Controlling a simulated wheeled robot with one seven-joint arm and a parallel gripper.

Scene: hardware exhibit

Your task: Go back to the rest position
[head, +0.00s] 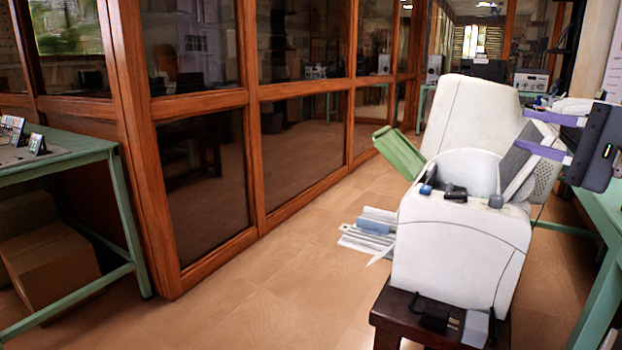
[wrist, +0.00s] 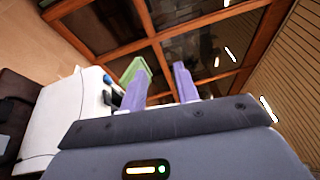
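My gripper (head: 522,128) is at the right of the head view, raised beside the upper right of a white machine (head: 455,240). Its two purple fingers point left and stand apart, with nothing visible held between them. In the wrist view the fingers of my gripper (wrist: 160,78) are also spread. The white machine (wrist: 62,115) shows there at the left, with its green flap (wrist: 137,72) seen behind the fingers. I cannot tell how close the fingers are to the machine.
The white machine stands on a dark stool (head: 385,312). Grey-white trays (head: 368,235) and the green flap (head: 400,153) stick out leftward. A green-framed table (head: 598,215) is at the right, another (head: 70,160) at the left. A wood-framed glass wall (head: 250,95) runs behind. Floor (head: 270,300) is clear between.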

